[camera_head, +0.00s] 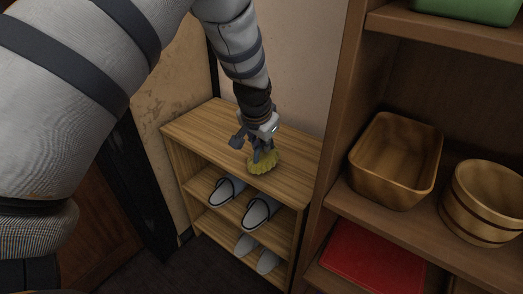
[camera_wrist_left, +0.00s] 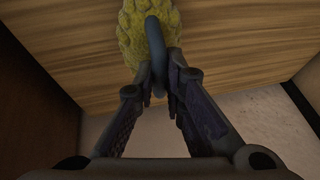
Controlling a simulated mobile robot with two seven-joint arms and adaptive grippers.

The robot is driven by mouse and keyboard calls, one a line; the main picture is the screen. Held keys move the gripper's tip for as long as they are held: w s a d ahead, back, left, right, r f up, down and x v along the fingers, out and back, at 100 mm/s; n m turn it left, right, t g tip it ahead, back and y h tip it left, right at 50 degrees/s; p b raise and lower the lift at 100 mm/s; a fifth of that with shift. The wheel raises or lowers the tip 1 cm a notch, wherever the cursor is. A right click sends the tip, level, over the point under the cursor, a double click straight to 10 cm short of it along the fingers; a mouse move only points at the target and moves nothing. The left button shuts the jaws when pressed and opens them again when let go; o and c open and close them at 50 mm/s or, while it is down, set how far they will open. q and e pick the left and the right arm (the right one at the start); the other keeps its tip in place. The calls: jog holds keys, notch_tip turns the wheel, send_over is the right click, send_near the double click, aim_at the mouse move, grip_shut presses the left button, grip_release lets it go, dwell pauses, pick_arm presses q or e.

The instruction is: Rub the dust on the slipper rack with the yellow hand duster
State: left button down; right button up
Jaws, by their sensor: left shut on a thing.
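The slipper rack (camera_head: 205,125) is a light wooden unit with slippers on its lower shelves. The yellow hand duster (camera_head: 264,163) is at the front part of its top board, and its fluffy head appears to touch the wood. My left gripper (camera_head: 257,146) is above the rack top and shut on the duster's dark handle. In the left wrist view the fingers (camera_wrist_left: 158,85) close on the handle, with the yellow head (camera_wrist_left: 150,25) beyond them over the wood (camera_wrist_left: 230,50). I cannot make out any dust on the visible board. My right gripper is in neither view.
White slippers (camera_head: 226,190) with dark edges stand on the rack's shelves. A taller brown shelf (camera_head: 340,120) stands close on the right, with a wooden basin (camera_head: 392,185), a round wooden bucket (camera_head: 485,205) and a red item (camera_head: 370,262). A wall is behind the rack.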

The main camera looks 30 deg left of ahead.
pick_arm(q)
jog(key=shift+r, duration=2.65)
